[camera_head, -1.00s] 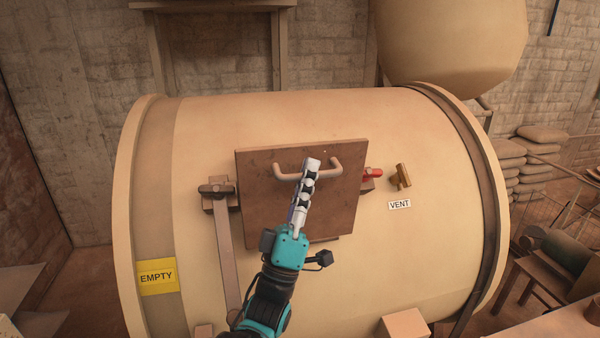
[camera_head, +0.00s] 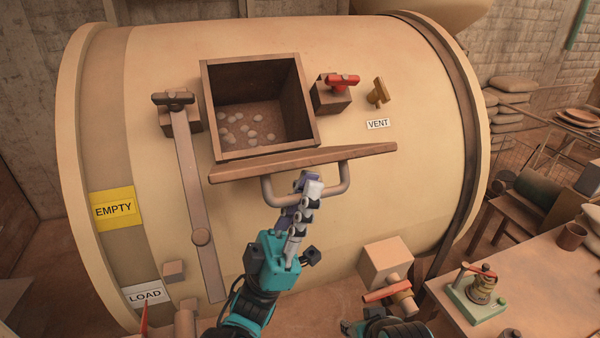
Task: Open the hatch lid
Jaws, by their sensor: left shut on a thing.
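The hatch lid (camera_head: 355,158) is a brown flat panel, now swung down and seen nearly edge-on below the hatch opening (camera_head: 258,100). The opening is a square, dark-framed box in the large cream drum (camera_head: 400,200), with several pale round pieces inside. My left gripper (camera_head: 308,190) is shut on the lid's U-shaped handle (camera_head: 334,190), which hangs from the lid's near face. My right arm shows only in part at the bottom edge; its gripper is not visible.
A red-handled latch (camera_head: 342,81) and a brass vent valve (camera_head: 378,91) sit right of the opening. A long bar (camera_head: 195,190) runs down on the left. A red-handled valve (camera_head: 388,291) is at lower right, beside a table (camera_head: 540,270).

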